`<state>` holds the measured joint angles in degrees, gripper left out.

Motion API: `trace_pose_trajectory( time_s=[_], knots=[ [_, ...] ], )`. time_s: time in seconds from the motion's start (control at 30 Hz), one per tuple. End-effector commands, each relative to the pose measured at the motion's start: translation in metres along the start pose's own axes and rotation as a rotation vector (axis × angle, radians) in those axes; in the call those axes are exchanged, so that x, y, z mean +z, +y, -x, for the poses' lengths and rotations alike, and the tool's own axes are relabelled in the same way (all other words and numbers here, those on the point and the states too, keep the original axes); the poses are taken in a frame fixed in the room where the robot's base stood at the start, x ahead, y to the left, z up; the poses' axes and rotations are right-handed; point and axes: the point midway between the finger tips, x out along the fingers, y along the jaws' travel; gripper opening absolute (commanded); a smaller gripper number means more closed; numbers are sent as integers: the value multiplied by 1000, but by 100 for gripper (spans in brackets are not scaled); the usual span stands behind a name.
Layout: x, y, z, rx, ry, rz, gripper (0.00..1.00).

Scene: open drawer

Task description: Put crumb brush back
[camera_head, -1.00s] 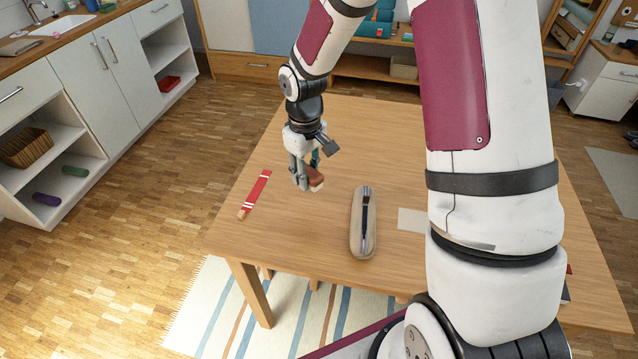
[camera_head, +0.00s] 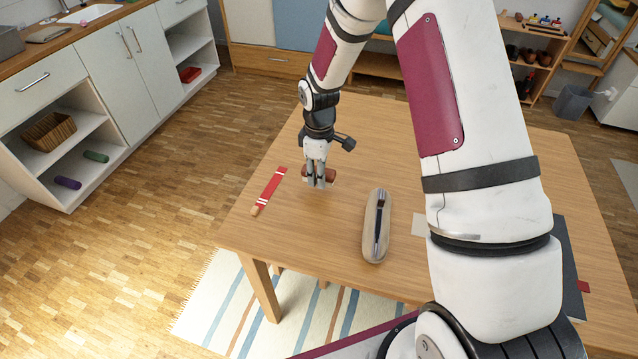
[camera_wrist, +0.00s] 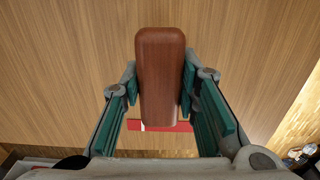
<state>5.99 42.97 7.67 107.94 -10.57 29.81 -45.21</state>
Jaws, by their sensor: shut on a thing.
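The crumb brush (camera_wrist: 160,75) shows in the wrist view as a brown wooden block between my fingers. My gripper (camera_wrist: 158,85) is shut on it, with a green pad at each side. In the head view my gripper (camera_head: 319,184) points down over the left part of the table, and the brown brush (camera_head: 331,175) shows partly behind the fingers. I cannot tell whether the brush touches the table. Its underside is hidden in the wrist view.
On the wooden table (camera_head: 310,232), a red strip with white bands (camera_head: 270,188) lies left of my gripper. An oval beige tray (camera_head: 370,245) holding a dark, slim item (camera_head: 381,225) lies to the right. A pale sheet (camera_head: 420,224) and a dark flat thing (camera_head: 570,275) are partly behind my arm.

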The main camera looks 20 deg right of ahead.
Motion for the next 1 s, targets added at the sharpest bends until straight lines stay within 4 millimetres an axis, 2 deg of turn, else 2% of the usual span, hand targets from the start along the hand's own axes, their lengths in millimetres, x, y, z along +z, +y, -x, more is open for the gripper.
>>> trace_pose_trajectory(
  time_s=[0.17,0.37,0.77,0.8,0.83,0.87,1.0],
  knots=[
    [0,0,-13,-1,0,0,3],
    [0,-1,-39,-1,-1,0,3],
    [0,0,-44,0,1,-1,3],
    [0,0,-43,1,1,-1,38],
    [0,0,-43,0,1,-1,44],
    [0,0,-43,0,1,-1,49],
    [0,0,-43,0,1,-1,49]
  ],
)
